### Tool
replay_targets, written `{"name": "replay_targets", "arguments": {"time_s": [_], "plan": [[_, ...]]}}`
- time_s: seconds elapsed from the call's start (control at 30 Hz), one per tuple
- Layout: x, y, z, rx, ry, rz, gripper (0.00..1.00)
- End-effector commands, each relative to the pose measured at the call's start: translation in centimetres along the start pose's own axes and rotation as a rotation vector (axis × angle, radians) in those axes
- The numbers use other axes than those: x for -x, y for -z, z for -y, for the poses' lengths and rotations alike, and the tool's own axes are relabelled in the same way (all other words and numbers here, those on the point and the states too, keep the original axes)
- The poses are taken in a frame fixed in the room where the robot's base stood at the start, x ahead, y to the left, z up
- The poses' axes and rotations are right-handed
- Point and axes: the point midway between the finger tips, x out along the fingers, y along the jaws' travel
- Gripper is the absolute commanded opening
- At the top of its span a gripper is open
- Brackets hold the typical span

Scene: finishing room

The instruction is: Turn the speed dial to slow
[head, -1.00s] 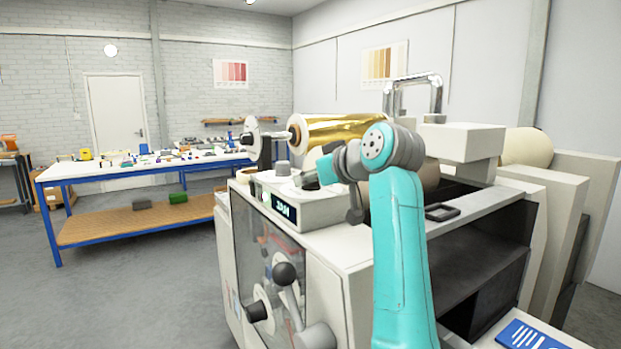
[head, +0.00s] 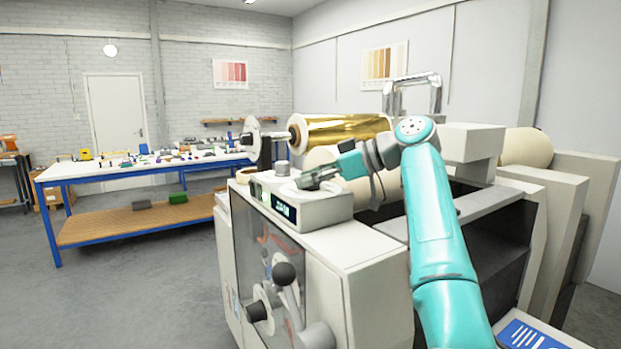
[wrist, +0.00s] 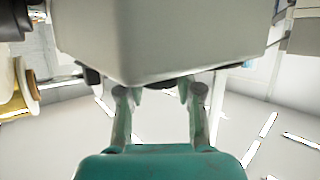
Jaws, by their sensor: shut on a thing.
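The machine's control box (head: 325,207) stands at the near left end of the machine, with a lit display (head: 284,208) on its front. A pale round dial base (head: 286,188) shows on its top. My gripper (head: 306,181) reaches in from the right, low over this base, with its fingers shut on the speed dial. The fingers hide most of the dial, so its setting cannot be read.
A grey knob (head: 282,168) stands just behind the dial. A gold foil roll (head: 345,130) is above and behind my gripper. A black-knobbed lever (head: 284,274) sticks out of the machine's front. A blue-framed workbench (head: 110,172) stands left, with open floor before it.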

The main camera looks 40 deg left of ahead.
Motion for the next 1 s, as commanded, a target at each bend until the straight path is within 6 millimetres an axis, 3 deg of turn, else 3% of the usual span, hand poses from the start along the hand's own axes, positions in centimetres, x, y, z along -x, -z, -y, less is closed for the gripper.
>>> {"name": "replay_targets", "arguments": {"time_s": [1.0], "plan": [[-0.05, -0.12, -0.01, 0.055, 0.136, -0.004, 0.00]]}}
